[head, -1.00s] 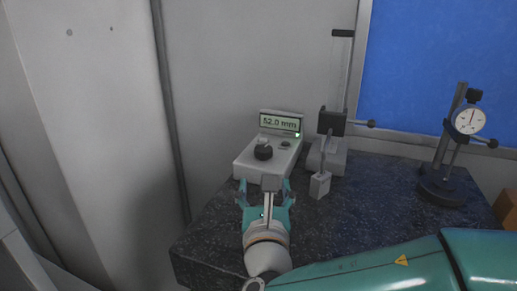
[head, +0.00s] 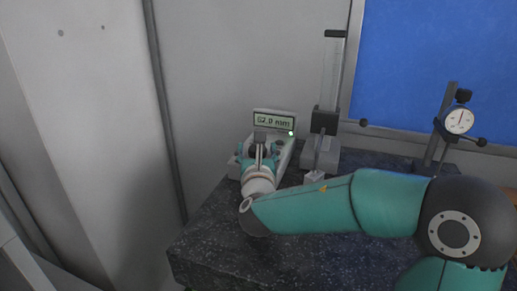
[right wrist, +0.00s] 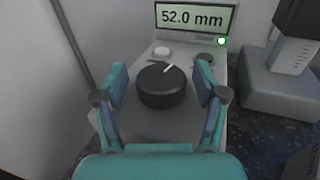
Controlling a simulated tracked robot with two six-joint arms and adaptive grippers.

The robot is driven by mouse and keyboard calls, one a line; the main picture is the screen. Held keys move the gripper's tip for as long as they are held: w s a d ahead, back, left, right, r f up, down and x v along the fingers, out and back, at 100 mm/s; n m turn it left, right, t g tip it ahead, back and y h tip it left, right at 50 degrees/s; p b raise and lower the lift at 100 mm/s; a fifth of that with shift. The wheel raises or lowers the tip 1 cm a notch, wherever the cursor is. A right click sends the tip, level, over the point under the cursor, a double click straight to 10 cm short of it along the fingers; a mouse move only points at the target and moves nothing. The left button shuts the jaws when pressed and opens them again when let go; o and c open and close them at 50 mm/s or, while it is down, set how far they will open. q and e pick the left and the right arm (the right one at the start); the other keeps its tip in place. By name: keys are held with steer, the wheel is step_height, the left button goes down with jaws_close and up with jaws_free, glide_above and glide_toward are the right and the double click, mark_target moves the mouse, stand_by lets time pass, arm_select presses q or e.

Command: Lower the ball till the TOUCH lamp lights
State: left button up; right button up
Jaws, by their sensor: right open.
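The control box (head: 284,158) has a display (right wrist: 195,19) that reads 52.0 mm. A small green lamp (right wrist: 221,41) beside the display glows, and it also shows in the head view (head: 291,133); I cannot read its label. A black knob (right wrist: 162,88) with a white mark sits on the box top. My right gripper (right wrist: 161,75) is open, with its fingers on either side of the knob and gaps visible; in the head view the gripper (head: 259,153) is over the box. I cannot make out the ball. My left gripper is out of view.
A stand with a dark carriage (head: 325,122) is right of the box, with a pale block (head: 314,177) in front. A dial gauge (head: 459,120) stands at the right of the dark stone table (head: 215,232). A grey wall is close behind.

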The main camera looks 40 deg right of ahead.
steer(key=c, duration=1.2)
steer(key=shift+o, duration=0.2)
steer(key=shift+w+a+f+m+g+h+b, duration=0.1)
steer(key=shift+m+g+h+b, duration=0.1)
steer(key=shift+m+g+h, duration=0.25)
steer(key=shift+w+m+g+h+b, duration=0.1)
steer(key=shift+m+g+h+b, duration=0.1)
steer(key=shift+m+g+h, duration=0.2)
steer(key=shift+s+m+g+h, duration=0.2)
steer(key=shift+m+g+h, duration=0.85)
steer(key=shift+g, duration=0.4)
steer(key=o, duration=1.2)
steer(key=shift+w, duration=0.1)
steer(key=shift+c, duration=0.2)
